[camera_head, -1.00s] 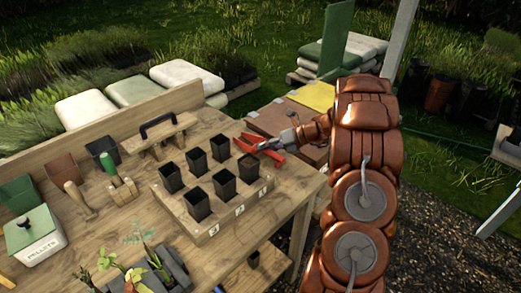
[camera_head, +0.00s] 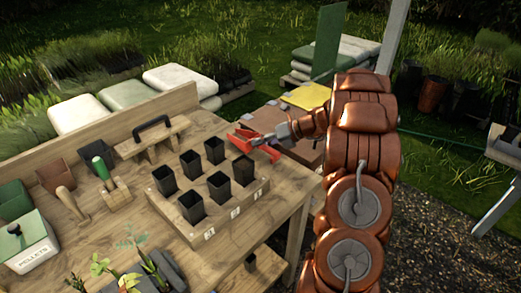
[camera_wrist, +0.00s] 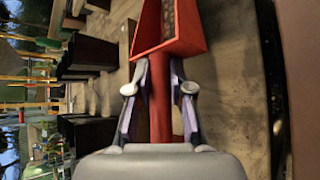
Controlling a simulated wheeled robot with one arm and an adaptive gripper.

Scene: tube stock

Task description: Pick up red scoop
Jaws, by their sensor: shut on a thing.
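The red scoop (camera_head: 243,141) is at the back right of the wooden bench, beside the rack of black pots. In the wrist view, the red scoop (camera_wrist: 168,40) shows its open box-like head pointing away, with some brown, grainy stuff visible inside. My gripper (camera_head: 270,143) reaches in from the right and is shut on the scoop's handle. The wrist view shows the fingers of my gripper (camera_wrist: 160,95) on both sides of the red handle. The exact gap between the scoop and the bench is hard to tell.
A wooden rack (camera_head: 212,226) with several black pots (camera_head: 191,206) stands left of the scoop. Wooden-handled tools, a pellets box (camera_head: 28,247) and seedlings (camera_head: 128,278) fill the left and front.

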